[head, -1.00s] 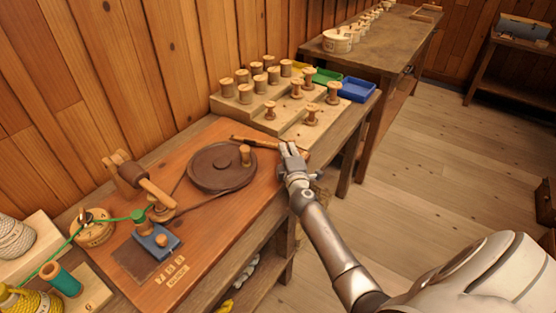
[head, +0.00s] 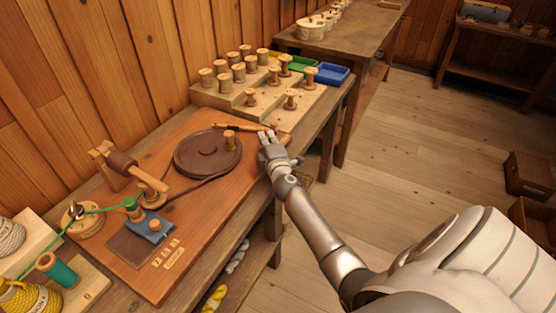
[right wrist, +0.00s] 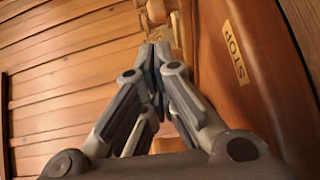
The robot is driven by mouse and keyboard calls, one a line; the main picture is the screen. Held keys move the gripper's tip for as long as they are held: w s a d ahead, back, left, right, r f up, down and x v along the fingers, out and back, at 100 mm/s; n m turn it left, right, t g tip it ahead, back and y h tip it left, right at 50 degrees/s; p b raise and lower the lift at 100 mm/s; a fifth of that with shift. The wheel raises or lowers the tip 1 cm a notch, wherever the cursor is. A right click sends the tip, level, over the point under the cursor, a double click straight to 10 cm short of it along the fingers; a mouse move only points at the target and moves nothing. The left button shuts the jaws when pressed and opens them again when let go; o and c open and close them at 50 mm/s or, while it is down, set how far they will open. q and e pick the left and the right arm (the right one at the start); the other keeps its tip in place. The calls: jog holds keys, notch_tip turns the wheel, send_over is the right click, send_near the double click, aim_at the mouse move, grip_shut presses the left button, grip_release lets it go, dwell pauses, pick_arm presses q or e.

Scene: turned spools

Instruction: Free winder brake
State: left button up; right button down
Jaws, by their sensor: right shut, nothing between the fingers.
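A slim wooden bar (head: 238,126), perhaps the brake lever, lies behind the wheel. My right gripper (head: 267,134) is at the bar's right end, by the board's edge; I cannot tell whether it touches. In the right wrist view the right gripper's fingers (right wrist: 157,48) are together and empty, with a wooden piece (right wrist: 160,12) just past the tips. A STOP label (right wrist: 235,52) shows on the reddish surface. My left gripper is out of view.
Behind the board, a stepped wooden rack (head: 225,92) holds several spools. A blue tray (head: 333,74) stands to its right. A small winding post with green thread and a blue block (head: 157,230) are at the board's near left.

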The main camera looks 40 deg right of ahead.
jog(key=shift+s, duration=1)
jog(key=s, duration=0.3)
jog(key=shift+s+a+f, duration=0.15)
jog(key=shift+s, duration=0.05)
jog(key=v, duration=0.2)
jog(key=shift+s, duration=0.8)
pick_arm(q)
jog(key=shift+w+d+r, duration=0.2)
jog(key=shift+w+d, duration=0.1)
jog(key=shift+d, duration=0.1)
pick_arm(e)
jog(key=shift+s, duration=0.1)
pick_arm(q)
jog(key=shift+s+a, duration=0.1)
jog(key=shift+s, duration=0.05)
